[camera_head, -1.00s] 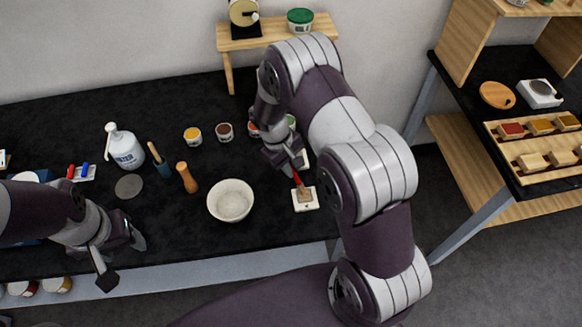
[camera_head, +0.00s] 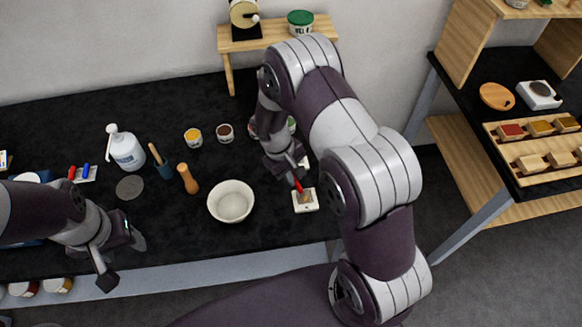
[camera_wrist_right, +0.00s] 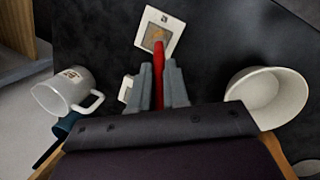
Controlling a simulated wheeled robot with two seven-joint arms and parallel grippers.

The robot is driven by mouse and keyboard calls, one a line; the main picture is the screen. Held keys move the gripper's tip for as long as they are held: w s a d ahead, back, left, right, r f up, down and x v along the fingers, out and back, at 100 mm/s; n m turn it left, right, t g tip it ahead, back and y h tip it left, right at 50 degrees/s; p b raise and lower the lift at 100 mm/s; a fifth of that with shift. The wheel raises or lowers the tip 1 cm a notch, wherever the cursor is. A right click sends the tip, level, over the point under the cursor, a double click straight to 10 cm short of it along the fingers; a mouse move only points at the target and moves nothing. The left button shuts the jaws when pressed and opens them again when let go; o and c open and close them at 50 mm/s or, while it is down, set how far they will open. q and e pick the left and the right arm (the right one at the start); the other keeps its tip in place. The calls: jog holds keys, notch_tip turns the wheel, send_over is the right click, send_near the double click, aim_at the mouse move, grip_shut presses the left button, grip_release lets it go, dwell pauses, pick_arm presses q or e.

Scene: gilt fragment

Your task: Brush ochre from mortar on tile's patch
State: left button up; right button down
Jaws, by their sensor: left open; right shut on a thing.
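My right gripper (camera_head: 290,172) is shut on a red-handled brush (camera_head: 298,186), also seen in the right wrist view (camera_wrist_right: 158,88). The brush tip is over the patch of the white tile (camera_head: 313,206); I cannot tell whether it touches. In the right wrist view, the tile (camera_wrist_right: 172,24) has a grey-brown square patch (camera_wrist_right: 148,42) with an ochre-orange area at its middle, which may be partly bristles. The white mortar bowl (camera_head: 231,201) stands left of the tile; its inside looks pale. My left gripper (camera_head: 121,260) is open and empty near the table's front edge.
A white mug (camera_wrist_right: 75,90) shows in the right wrist view. The black table front by the mortar is clear.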

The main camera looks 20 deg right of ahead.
jog(key=shift+s, duration=0.2)
jog(key=p+v, duration=0.1)
jog(key=v, duration=0.1)
jog(key=p+v, duration=0.2)
jog(key=d+p+v, duration=0.1)
jog(key=shift+s+r+p, duration=0.25)
jog(key=shift+r+p, duration=0.1)
jog(key=shift+r, duration=0.2)
jog(key=p+v, duration=0.2)
jog(key=v, duration=0.1)
jog(key=shift+s+d+r+p, duration=0.2)
jog(key=shift+d+p, duration=0.1)
jog(key=shift+f, duration=0.2)
